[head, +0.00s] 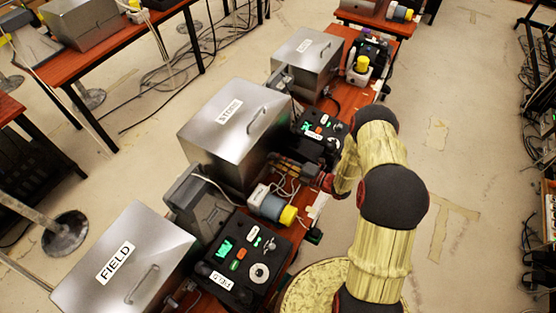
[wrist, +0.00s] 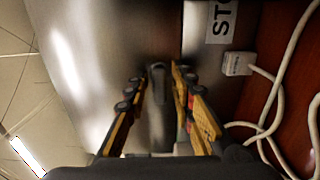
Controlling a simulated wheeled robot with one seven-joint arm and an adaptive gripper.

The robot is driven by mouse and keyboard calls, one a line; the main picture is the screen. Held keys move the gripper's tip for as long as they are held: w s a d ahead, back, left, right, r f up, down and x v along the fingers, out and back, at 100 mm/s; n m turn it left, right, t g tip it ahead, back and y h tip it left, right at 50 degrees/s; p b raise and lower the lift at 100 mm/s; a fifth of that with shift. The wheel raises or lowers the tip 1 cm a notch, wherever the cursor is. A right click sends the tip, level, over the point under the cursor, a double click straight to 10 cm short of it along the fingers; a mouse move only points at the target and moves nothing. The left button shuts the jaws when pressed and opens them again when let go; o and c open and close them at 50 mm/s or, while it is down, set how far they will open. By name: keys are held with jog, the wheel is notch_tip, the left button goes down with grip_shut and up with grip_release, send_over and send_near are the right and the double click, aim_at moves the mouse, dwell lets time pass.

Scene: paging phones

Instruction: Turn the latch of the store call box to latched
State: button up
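The store call box (head: 222,125) is a brushed-metal box with a label and a lid handle, in the middle of the head view. In the wrist view its metal face (wrist: 95,50) fills the upper left, with part of a "STO" label at the top. A dark upright latch lever (wrist: 158,110) stands out in front of that face. My gripper (head: 287,166) is at the box's right side, low down. In the wrist view my gripper (wrist: 160,76) has its two fingers apart, one on each side of the lever, with narrow gaps. Firm contact cannot be made out.
A FIELD box (head: 122,262) stands nearer and another metal box (head: 306,62) farther back. A white plug and cable (wrist: 237,64) lie right of the fingers. Open floor is to the right.

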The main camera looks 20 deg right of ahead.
grip_shut()
dwell(0.5)
jog(key=n+b, duration=0.1)
jog(key=n, duration=0.2)
jog(key=shift+f+n, duration=0.1)
jog(key=shift+n, duration=0.2)
jog(key=n+b, duration=0.1)
jog(key=n, duration=0.3)
jog(key=shift+n, duration=0.3)
jog(key=n+b, duration=0.2)
jog(key=n, duration=0.2)
jog(key=shift+n+b, duration=0.85)
jog(key=shift+n, duration=1.95)
